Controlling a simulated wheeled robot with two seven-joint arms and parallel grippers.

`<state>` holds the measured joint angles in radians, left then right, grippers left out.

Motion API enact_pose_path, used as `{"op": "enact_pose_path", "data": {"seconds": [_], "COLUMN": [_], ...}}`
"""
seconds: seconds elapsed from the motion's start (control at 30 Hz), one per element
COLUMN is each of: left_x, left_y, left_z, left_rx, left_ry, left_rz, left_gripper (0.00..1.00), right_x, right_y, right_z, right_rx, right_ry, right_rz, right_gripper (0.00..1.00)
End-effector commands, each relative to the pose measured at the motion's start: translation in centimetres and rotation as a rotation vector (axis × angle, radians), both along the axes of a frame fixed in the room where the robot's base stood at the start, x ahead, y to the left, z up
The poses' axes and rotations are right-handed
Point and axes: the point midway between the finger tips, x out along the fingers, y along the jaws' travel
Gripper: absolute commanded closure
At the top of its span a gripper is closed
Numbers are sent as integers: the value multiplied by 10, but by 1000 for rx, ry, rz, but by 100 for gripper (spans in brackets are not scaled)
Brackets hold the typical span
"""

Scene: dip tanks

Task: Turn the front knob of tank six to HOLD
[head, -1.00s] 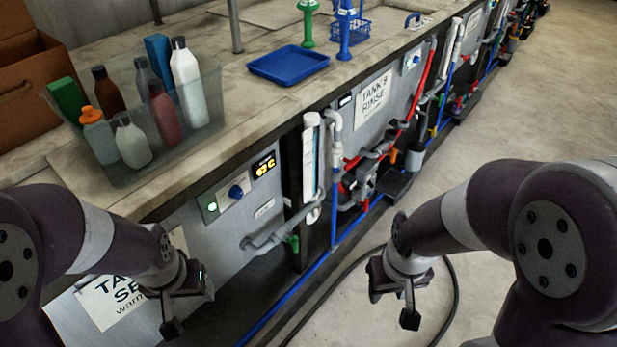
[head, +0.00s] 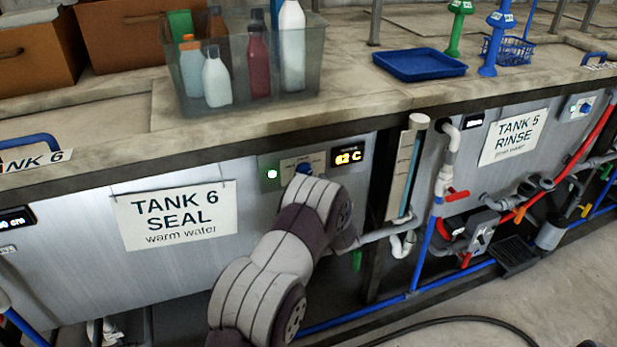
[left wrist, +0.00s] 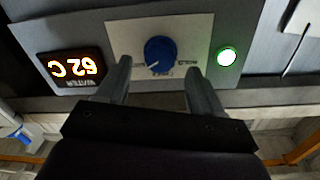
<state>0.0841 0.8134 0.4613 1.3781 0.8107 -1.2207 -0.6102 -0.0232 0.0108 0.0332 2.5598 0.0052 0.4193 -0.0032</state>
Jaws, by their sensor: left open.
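The tank six panel (head: 75,240) carries a sign reading TANK 6 SEAL, warm water. Its blue front knob (head: 303,168) shows just above my left arm in the head view. In the left wrist view the knob (left wrist: 160,55) sits on a pale plate, seen upside down, with small lettering around it that I cannot read for sure. My left gripper (left wrist: 158,72) is open, its two fingers on either side of the knob in the picture; I cannot tell whether they touch it. In the head view my arm hides the left gripper. My right gripper is out of view.
A green light (left wrist: 227,56) and a 62 C display (left wrist: 75,68) flank the knob. A bin of bottles (head: 250,95) and a blue tray (head: 420,64) stand on the counter above. Pipes and the tank 5 panel (head: 490,110) lie to the right.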

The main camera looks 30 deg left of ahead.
Motion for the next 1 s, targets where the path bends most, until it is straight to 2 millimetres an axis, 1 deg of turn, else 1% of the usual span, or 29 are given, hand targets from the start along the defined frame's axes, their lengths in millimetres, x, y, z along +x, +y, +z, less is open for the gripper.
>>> {"op": "enact_pose_path", "data": {"seconds": [0.03, 0.1, 0.2, 0.47, 0.57, 0.6, 0.63, 0.67, 0.87, 1.0], "left_x": [6, 12, 17, 19, 19, 19, 19, 19, 19, 19], "left_y": [7, 14, 19, 20, 20, 20, 20, 20, 20, 20], "left_z": [0, 0, 0, 0, 0, 0, 0, 0, -1, -1], "left_rx": [-2, -1, 0, -2, -2, -2, -2, -2, -6, -29], "left_ry": [-1, 0, 0, 0, 0, 0, 0, 0, -6, -33], "left_rz": [2, 1, -1, -2, -2, -2, -2, -2, -2, -2], "left_gripper": [33, 33, 33, 33, 63, 76, 85, 90, 89, 89], "right_x": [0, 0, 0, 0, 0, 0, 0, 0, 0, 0], "right_y": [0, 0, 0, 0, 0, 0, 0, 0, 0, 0], "right_z": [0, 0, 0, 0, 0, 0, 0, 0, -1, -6], "right_rx": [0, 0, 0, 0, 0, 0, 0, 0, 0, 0], "right_ry": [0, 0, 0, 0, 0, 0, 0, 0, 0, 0], "right_rz": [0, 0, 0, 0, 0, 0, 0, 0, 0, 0], "right_gripper": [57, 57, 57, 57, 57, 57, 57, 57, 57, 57]}}
